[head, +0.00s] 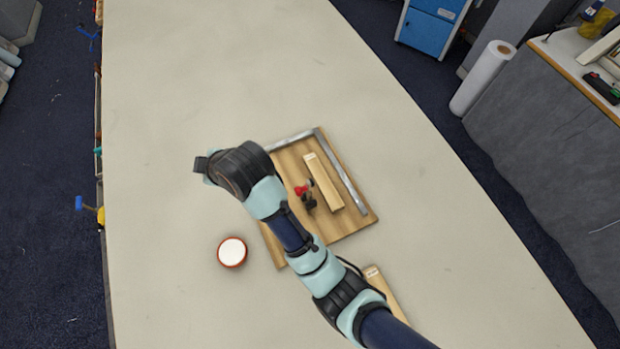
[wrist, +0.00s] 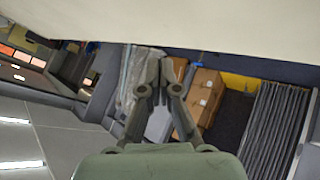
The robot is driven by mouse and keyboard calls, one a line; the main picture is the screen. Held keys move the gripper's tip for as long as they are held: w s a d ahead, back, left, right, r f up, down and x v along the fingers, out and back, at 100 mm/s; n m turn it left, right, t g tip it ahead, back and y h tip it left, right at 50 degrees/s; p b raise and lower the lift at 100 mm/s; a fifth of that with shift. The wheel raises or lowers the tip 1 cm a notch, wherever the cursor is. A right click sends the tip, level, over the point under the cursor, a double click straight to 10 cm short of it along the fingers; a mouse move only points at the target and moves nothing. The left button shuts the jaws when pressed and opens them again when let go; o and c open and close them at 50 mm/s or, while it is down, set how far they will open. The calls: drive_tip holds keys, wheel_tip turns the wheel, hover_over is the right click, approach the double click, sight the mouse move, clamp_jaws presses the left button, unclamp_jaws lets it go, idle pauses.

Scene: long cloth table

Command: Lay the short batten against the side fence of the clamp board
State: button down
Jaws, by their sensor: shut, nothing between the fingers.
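The clamp board (head: 345,228) is a wooden board lying tilted in the head view, with metal fences along its far and right edges. A pale batten (head: 322,182) lies on it, roughly parallel to the right side fence (head: 342,172), with a gap of bare wood between them. A clamp with a red tip (head: 303,188) stands just left of the batten. A second batten (head: 378,282) lies on the table, partly hidden by my arm, so I cannot compare lengths. My gripper (head: 201,164) is left of the board, empty and shut; its fingers (wrist: 163,68) also show in the wrist view.
A round red-rimmed white-topped object (head: 232,252) stands on the table left of the board. My arm crosses over the board's left part. The far table and the right side are clear. The wrist view shows the table edge and room background, no task objects.

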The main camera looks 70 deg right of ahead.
drive_tip(key=s+d+f+n+g+y, duration=0.2)
drive_tip(key=s+d+f+g, duration=0.2)
drive_tip(key=s+d+f, duration=0.65)
drive_tip(key=n+g+y, duration=0.2)
drive_tip(key=n+y, duration=0.1)
approach(315, 187)
drive_tip(key=b+x, duration=0.1)
drive_tip(key=x, duration=0.1)
drive_tip(key=b+x, duration=0.2)
drive_tip(key=w+b+x, duration=0.1)
drive_tip(key=b+x, duration=0.1)
drive_tip(key=shift+a+f, duration=0.1)
drive_tip(key=shift+a, duration=0.35)
